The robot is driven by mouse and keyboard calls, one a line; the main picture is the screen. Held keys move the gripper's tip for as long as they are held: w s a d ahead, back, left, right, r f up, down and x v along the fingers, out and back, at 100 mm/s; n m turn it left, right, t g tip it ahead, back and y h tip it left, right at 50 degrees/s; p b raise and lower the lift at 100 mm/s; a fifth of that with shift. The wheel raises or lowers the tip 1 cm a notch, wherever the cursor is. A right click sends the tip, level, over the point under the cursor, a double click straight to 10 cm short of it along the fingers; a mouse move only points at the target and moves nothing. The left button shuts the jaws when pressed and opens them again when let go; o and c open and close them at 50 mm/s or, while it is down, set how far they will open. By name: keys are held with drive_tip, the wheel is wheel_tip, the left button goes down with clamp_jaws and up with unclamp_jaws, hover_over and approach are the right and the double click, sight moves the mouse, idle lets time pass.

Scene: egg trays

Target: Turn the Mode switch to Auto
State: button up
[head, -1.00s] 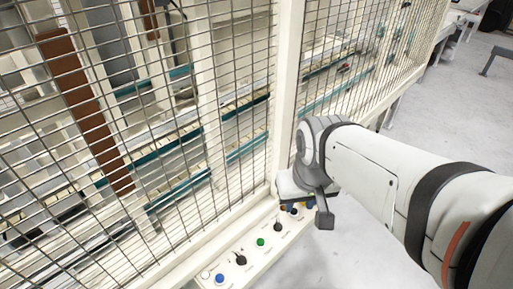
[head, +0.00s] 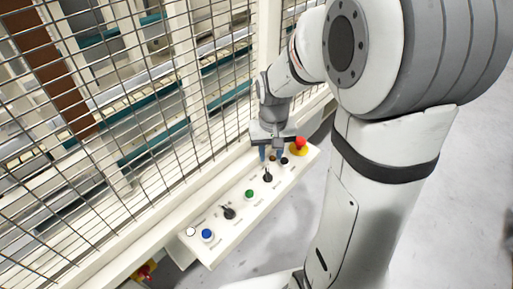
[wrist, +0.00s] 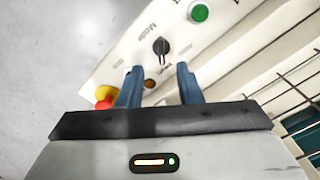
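The Mode switch is a black rotary knob (head: 268,177) on the pale control panel (head: 228,233). It also shows in the wrist view as a round black knob (wrist: 161,46) with a raised handle. Small print around it includes the word Mode; the other labels are hard to read. My gripper (head: 271,154) is over the far part of the panel, beside the knob. In the wrist view my gripper's two blue fingers (wrist: 159,75) are apart with nothing between them touching. The knob lies just beyond the fingertips, roughly in line with the gap.
A green button (head: 249,194), a second black knob (head: 229,213), a blue button (head: 207,235) and a white button (head: 190,231) line the panel. A red emergency stop (head: 300,143) on yellow is right of my gripper. A wire mesh fence (head: 130,110) stands behind.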

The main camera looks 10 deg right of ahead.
sight(268, 174)
drive_tip(key=shift+w+f, duration=0.2)
drive_tip(key=shift+f, duration=0.4)
drive_tip(key=shift+w+f, duration=0.15)
drive_tip(key=shift+f, duration=0.45)
wheel_tip(268, 174, down, 7)
drive_tip(key=shift+b, duration=0.9)
clamp_jaws()
